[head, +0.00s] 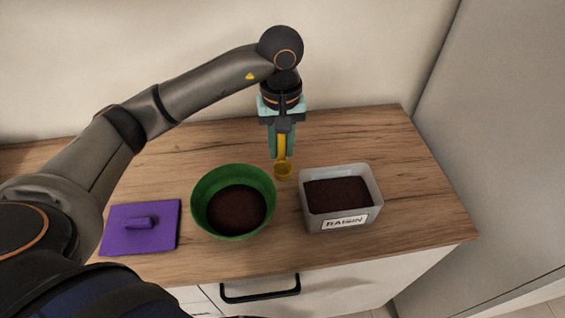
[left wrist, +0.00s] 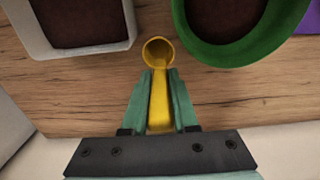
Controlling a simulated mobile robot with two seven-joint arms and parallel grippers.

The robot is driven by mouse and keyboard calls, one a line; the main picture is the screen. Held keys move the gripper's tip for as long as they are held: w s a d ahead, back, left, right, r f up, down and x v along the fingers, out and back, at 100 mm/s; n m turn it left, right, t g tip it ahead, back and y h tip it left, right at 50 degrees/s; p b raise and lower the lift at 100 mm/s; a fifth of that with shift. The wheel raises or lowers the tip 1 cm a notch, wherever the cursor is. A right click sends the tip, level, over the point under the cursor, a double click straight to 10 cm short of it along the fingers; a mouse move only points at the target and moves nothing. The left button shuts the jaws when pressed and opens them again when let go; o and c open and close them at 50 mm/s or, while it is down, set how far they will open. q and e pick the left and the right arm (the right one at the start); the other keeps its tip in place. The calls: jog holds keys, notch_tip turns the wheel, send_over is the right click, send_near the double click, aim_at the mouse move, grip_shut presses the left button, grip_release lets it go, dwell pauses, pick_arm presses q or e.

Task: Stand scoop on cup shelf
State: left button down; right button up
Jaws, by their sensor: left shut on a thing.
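My left gripper (head: 282,150) is shut on a yellow scoop (head: 283,171) and points down over the wooden counter. The scoop's handle lies between the two teal fingers and its cup hangs below the fingertips. In the left wrist view the scoop's round cup (left wrist: 158,51) sticks out past the gripper (left wrist: 160,88), and its open mouth looks empty. I cannot tell whether the cup touches the counter. The scoop is behind and between the green bowl and the grey raisin box. No cup shelf shows in either view. My right gripper is not in view.
A green bowl (head: 203,215) with dark contents stands left of the scoop. A grey box labelled raisin (head: 312,221), also with dark contents, stands right of it. A purple lid (head: 160,238) with a handle lies at the left. The counter (head: 410,165) is clear at right.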

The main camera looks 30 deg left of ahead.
aim_at(282, 163)
pick_arm(q)
jog(key=shift+f, duration=2.6)
jog(key=c, duration=0.7)
grip_release()
